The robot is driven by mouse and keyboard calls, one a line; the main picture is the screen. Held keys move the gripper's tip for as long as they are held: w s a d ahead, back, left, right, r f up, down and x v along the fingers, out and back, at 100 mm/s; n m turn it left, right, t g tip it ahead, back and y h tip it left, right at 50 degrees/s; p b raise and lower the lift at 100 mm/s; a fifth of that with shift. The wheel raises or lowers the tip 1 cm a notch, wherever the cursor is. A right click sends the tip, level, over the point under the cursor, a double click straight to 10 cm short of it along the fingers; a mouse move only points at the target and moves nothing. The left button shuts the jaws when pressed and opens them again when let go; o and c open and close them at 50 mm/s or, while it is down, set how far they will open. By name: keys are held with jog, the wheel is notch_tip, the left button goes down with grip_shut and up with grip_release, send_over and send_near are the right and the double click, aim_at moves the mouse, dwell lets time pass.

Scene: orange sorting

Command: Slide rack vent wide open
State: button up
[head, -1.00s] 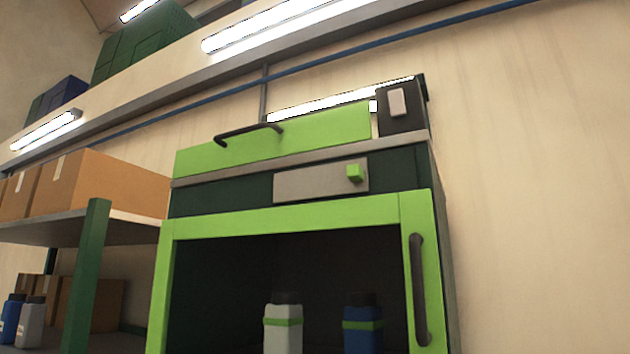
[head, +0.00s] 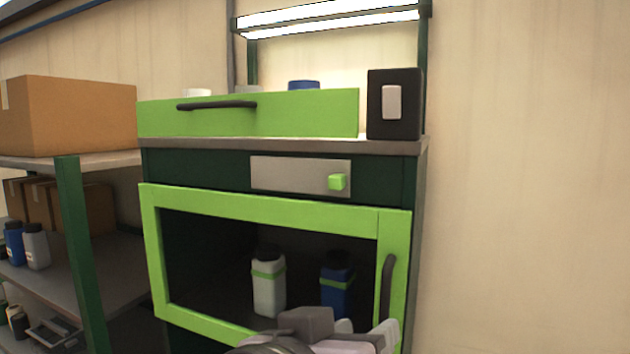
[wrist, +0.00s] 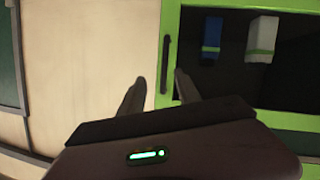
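The rack vent looks to be the grey plate (head: 285,174) on the dark green band of the cabinet in the head view. A small bright green knob (head: 337,182) sits near the plate's right end. My gripper (wrist: 160,80) is open and empty in the wrist view, its two dark fingers apart. The dark door handle (wrist: 166,64) shows between and beyond the fingertips; I cannot tell how far off. In the head view my arm's end shows at the bottom, below the knob and in front of the glazed door; its fingers are not clear there. The vent is out of the wrist view.
The green-framed door (head: 270,205) is shut, with its handle (head: 387,287) at right and a white bottle (head: 268,285) and blue bottle (head: 336,288) behind it. A green drawer front (head: 250,115) and black switch box (head: 394,105) are above. A shelf (head: 75,158) stands left.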

aim_at(334, 180)
jog(key=s+a+r+m+t+y+p, duration=0.1)
jog(key=s+a+r+t+p, duration=0.1)
jog(key=a+r, duration=0.4)
jog(key=s+a+r+t+p, duration=0.1)
jog(key=a+r+t, duration=0.15)
jog(key=r, duration=0.55)
jog(key=p+x, duration=0.2)
jog(key=x, duration=0.6)
jog(key=p+x, duration=0.1)
jog(key=x, duration=0.8)
jog(key=shift+w+a+f+p, duration=0.1)
jog(key=shift+w+a+p, duration=0.1)
jog(key=shift+p, duration=0.2)
grip_shut()
